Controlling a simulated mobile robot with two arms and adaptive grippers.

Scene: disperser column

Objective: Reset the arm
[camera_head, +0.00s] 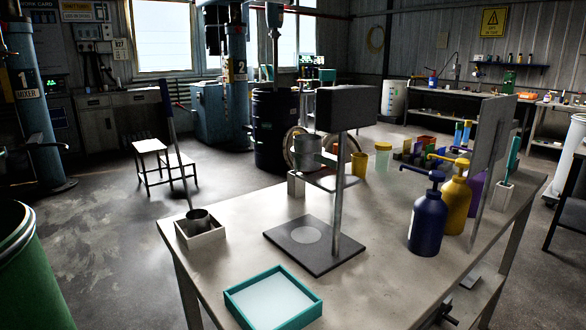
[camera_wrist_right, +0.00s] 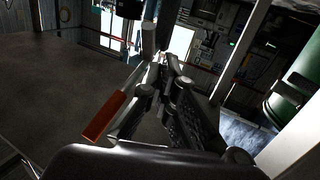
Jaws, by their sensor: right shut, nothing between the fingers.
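In the right wrist view my right gripper (camera_wrist_right: 158,70) has its dark fingers together, with nothing visible between them. The camera looks across the room at a tilt, over dark floor. A dark mechanical part shows low at the right edge of the table in the head view; I cannot tell whether it is my right gripper. My left gripper is in neither view. On the table (camera_head: 370,285) stands the disperser (camera_head: 346,110), with a dark head on a post and a metal cup (camera_head: 306,152) on its holder.
A teal-rimmed tray (camera_head: 272,300) lies at the table's front. A white box (camera_head: 200,235) holds a long-handled ladle (camera_head: 198,217). Blue (camera_head: 428,222) and yellow (camera_head: 456,200) pump bottles stand to the right. A green drum (camera_head: 35,270) stands at the left. An orange-red bar (camera_wrist_right: 104,117) is beside the fingers.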

